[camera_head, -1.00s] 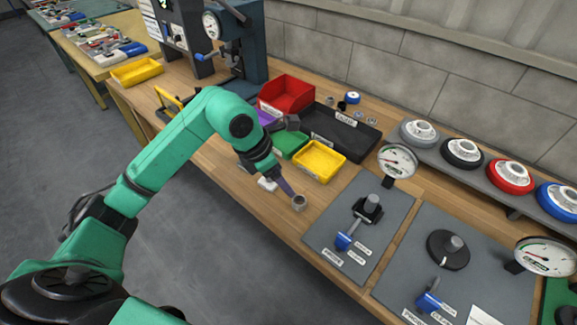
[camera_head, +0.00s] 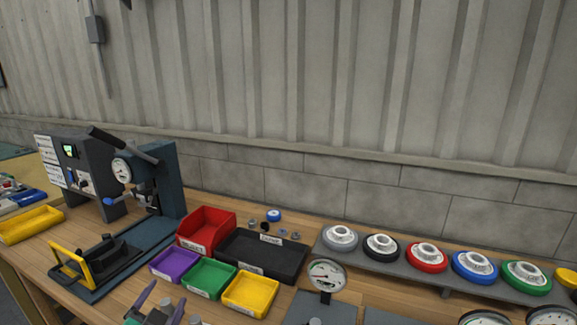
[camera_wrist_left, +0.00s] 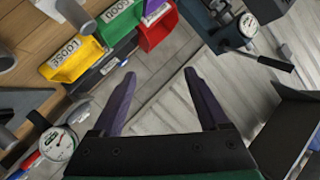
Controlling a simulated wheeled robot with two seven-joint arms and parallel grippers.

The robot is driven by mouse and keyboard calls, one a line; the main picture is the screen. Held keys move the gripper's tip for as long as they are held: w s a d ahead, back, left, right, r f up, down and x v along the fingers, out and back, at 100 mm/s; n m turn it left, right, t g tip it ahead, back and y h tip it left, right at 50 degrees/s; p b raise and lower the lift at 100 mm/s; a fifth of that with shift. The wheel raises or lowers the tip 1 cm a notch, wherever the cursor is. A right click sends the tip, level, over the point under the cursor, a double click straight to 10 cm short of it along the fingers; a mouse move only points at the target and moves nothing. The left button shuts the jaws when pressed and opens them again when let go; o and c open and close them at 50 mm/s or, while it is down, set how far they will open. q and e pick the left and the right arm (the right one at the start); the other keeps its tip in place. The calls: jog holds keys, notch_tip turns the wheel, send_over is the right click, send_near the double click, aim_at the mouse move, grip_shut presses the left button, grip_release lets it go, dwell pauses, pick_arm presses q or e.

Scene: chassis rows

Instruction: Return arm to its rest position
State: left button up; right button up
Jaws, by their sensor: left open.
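My left gripper (camera_head: 160,303) shows at the bottom edge of the head view, in front of the purple bin (camera_head: 174,264). Only its two purple fingers and a bit of the dark hand show; the rest of the arm is out of frame. In the left wrist view the gripper (camera_wrist_left: 161,82) is open, with nothing between its fingers. That view looks down past the fingers at bins, the bench and the wall, tilted. My right gripper is in neither view.
On the bench stand a dark press (camera_head: 160,190), a red bin (camera_head: 206,231), a black tray (camera_head: 264,255), a green bin (camera_head: 209,279) and a yellow bin (camera_head: 250,294). A dial gauge (camera_head: 327,275) stands to the right. Coloured wheels line a grey shelf (camera_head: 395,267) behind.

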pick_arm(q)
jog(key=s+d+f+n+g+h, duration=0.1)
jog(key=s+d+f+n+g, duration=0.1)
jog(key=s+f+g, duration=0.6)
jog(key=s+d+f+n+g+h, duration=0.1)
jog(key=s+f+n+g+h, duration=0.15)
jog(key=s+f, duration=0.85)
notch_tip(320, 180, down, 21)
jog(key=g, duration=0.2)
jog(key=s+a+f+g+y, duration=0.1)
jog(key=s+a+f, duration=0.2)
jog(key=s+f, duration=1.3)
jog(key=shift+s+m, duration=0.35)
jog(key=shift+s, duration=0.45)
jog(key=shift+a, duration=0.15)
